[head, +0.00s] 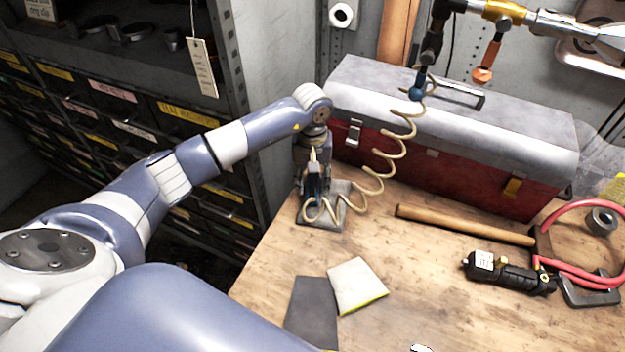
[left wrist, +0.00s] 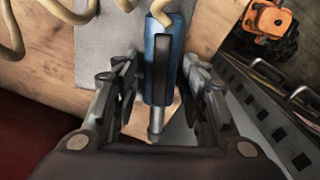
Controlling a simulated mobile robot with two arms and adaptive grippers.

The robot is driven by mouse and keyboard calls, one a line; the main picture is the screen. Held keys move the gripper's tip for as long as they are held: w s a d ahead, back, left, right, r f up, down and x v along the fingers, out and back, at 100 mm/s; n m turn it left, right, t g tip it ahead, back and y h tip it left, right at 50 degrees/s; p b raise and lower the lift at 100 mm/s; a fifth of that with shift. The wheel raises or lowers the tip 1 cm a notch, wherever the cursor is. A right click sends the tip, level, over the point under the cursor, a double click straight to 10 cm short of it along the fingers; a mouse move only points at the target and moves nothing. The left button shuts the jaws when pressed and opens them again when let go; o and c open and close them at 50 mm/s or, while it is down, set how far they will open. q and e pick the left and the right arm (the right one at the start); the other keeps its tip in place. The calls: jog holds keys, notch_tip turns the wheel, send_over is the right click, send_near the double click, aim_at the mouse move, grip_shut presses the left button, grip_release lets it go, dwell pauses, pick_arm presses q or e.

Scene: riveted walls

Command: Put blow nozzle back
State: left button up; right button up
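The blue blow nozzle (head: 315,180) is at the far left edge of the workbench, over a grey pad (head: 338,214). A cream coiled hose (head: 373,182) runs from it up to a fitting above the toolbox. My left gripper (head: 313,172) points down over the nozzle; its fingers are hard to make out in the head view. In the left wrist view, the nozzle's blue body (left wrist: 164,60) with a dark lever lies between the two fingers (left wrist: 162,85). A narrow gap shows at the left finger; the right finger is very close, contact unclear.
A red and grey toolbox (head: 450,140) stands behind the nozzle. A hammer (head: 465,225), a black tool (head: 508,274) with a red hose, and a clamp lie to the right. Two abrasive sheets lie nearer. Drawers (head: 120,125) stand left of the bench.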

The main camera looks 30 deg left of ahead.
aim_at(312, 182)
dwell(0.3)
pick_arm(q)
jog(key=shift+r, duration=0.2)
notch_tip(312, 182, up, 12)
jog(key=b, duration=0.3)
dwell(0.4)
